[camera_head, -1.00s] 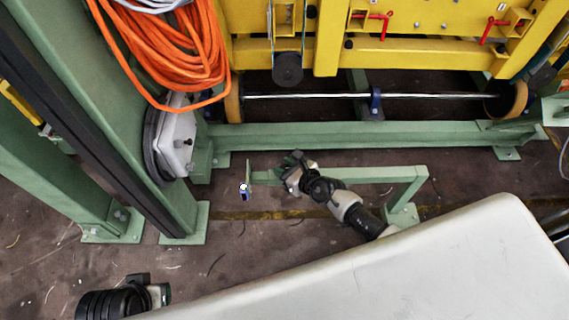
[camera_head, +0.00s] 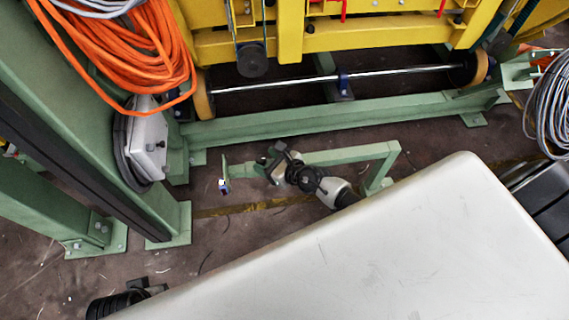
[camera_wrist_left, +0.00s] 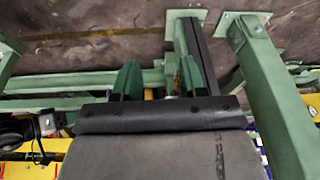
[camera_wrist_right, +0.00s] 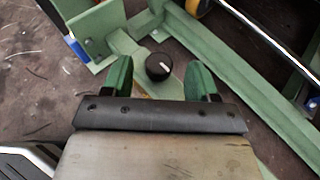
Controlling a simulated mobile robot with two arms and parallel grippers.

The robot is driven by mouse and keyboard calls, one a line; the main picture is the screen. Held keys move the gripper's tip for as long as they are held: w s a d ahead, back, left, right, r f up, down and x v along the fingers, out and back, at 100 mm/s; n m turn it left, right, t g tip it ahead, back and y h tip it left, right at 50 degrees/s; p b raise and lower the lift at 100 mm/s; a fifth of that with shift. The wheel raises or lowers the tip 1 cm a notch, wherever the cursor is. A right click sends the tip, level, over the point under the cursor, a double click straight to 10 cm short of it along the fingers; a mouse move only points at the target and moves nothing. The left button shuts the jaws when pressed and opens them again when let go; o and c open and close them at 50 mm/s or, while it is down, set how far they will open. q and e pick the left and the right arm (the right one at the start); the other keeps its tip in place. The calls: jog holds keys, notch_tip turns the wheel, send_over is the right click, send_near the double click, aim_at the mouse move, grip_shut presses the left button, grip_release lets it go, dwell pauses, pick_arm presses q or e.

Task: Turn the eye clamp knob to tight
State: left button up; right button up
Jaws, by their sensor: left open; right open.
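The knob (camera_wrist_right: 159,66) is black and round with a white pointer mark. It stands on a green plate (camera_wrist_right: 170,85) of the green frame. My right gripper (camera_wrist_right: 160,80) is open, with one green finger on each side of the knob in the right wrist view; I cannot tell whether they touch it. In the head view my right gripper (camera_head: 276,158) is over the left part of the low green frame (camera_head: 335,156), and the knob is hidden there. My left gripper (camera_wrist_left: 158,78) is open and empty, away from the knob. No tight marking is readable.
A blue and white piece (camera_head: 224,186) sits at the frame's left end. Orange cable (camera_head: 125,55) hangs on a green column (camera_head: 75,100). A shiny bar (camera_head: 330,78) runs behind a green beam (camera_head: 330,118). Bare floor (camera_head: 230,230) lies in front of the frame.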

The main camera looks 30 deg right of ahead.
pick_arm(q)
notch_tip(320, 180, down, 7)
jog(key=p, duration=0.1)
jog(key=shift+p, duration=0.3)
pick_arm(e)
jog(key=v, duration=0.8)
jog(key=shift+w, duration=0.1)
